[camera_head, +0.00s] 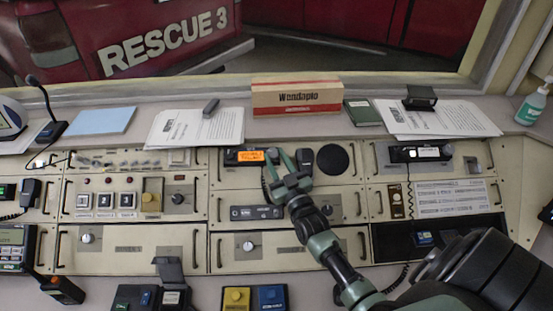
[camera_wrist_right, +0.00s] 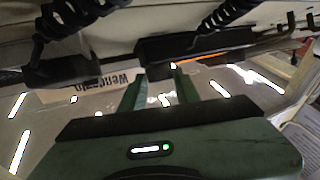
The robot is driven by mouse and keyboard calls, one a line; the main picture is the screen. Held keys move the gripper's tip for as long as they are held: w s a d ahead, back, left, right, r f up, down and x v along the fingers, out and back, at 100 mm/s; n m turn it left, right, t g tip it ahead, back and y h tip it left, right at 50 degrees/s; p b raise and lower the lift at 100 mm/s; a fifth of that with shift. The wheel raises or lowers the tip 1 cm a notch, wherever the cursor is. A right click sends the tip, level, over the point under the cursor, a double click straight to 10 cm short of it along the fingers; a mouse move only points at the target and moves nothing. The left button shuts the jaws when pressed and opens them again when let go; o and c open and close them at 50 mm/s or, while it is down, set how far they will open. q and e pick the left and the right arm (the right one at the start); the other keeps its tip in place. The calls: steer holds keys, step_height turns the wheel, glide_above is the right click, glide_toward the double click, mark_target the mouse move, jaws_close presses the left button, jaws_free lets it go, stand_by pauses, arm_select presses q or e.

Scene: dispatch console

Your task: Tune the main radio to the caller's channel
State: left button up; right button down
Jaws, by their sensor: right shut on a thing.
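The main radio (camera_head: 240,162) is a dark unit with a lit orange display (camera_head: 252,156), set in the upper row of the console. In the right wrist view it is a dark body (camera_wrist_right: 200,42) with a thin orange strip. My right gripper (camera_head: 278,161) is at the right end of this radio, its green fingers pointing at the front. The right wrist view shows the two green fingers (camera_wrist_right: 160,85) reaching to the radio. The digits on the display are too small to read. My left gripper is not in view.
A handset (camera_head: 305,161) and a round speaker (camera_head: 334,159) sit right of the gripper. A second dark radio (camera_head: 420,153) is farther right. A box (camera_head: 297,96) and papers (camera_head: 196,127) lie on the ledge behind. A grey unit (camera_head: 257,212) is below.

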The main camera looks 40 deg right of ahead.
steer(key=c, duration=1)
jaws_free()
steer(key=shift+c, duration=0.2)
steer(key=b+v, duration=0.1)
steer(key=v, duration=0.6)
steer(key=shift+s+a+b, duration=0.1)
steer(key=shift+s+b, duration=0.3)
steer(key=shift+f, duration=0.1)
